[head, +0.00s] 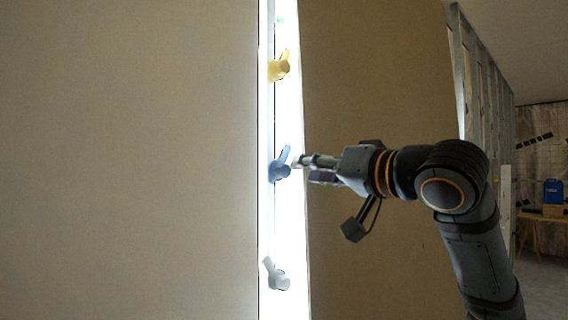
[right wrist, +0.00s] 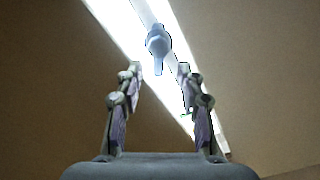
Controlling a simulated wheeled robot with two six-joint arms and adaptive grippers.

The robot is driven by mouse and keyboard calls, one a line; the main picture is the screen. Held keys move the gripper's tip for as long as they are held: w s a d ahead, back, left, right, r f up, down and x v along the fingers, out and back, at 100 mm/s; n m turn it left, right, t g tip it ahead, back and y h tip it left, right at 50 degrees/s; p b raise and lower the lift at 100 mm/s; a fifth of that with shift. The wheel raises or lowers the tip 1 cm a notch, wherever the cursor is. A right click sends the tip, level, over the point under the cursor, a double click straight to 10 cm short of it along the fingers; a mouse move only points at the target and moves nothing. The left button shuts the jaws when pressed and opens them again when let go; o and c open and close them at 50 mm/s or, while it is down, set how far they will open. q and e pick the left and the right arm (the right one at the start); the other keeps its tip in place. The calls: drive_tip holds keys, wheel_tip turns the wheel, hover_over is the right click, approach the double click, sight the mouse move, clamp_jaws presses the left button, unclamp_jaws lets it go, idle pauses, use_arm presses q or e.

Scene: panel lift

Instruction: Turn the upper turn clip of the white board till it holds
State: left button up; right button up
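Three turn clips sit one above another on the bright strip between two boards in the head view: a yellow one (head: 279,67) at the top, a blue one (head: 280,166) in the middle and a pale grey one (head: 276,276) below. The yellow and blue levers tilt up and slightly right; the grey lever points up-left. My right gripper (head: 308,168) is open just right of the blue clip. In the right wrist view, the blue clip (right wrist: 158,43) is ahead, its lever pointing between the open fingertips (right wrist: 160,70). I cannot see contact. My left gripper is out of view.
A large beige board (head: 130,160) fills the left, and a browner board (head: 380,80) stands right of the bright strip (head: 289,215). Bare metal studs (head: 480,75) stand farther right. A blue jug (head: 552,191) is on a table at the far right.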

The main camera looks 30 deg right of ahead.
sight(286, 170)
drive_tip(key=w+p, duration=0.2)
drive_tip(key=w, duration=0.3)
drive_tip(key=shift+w+a+r, duration=0.1)
drive_tip(key=shift+w+a, duration=0.05)
drive_tip(key=shift+w+p, duration=0.7)
drive_tip(key=shift+w, duration=0.55)
drive_tip(key=shift+w+a+f, duration=0.1)
drive_tip(key=shift+f, duration=0.1)
drive_tip(key=c, duration=0.4)
clamp_jaws()
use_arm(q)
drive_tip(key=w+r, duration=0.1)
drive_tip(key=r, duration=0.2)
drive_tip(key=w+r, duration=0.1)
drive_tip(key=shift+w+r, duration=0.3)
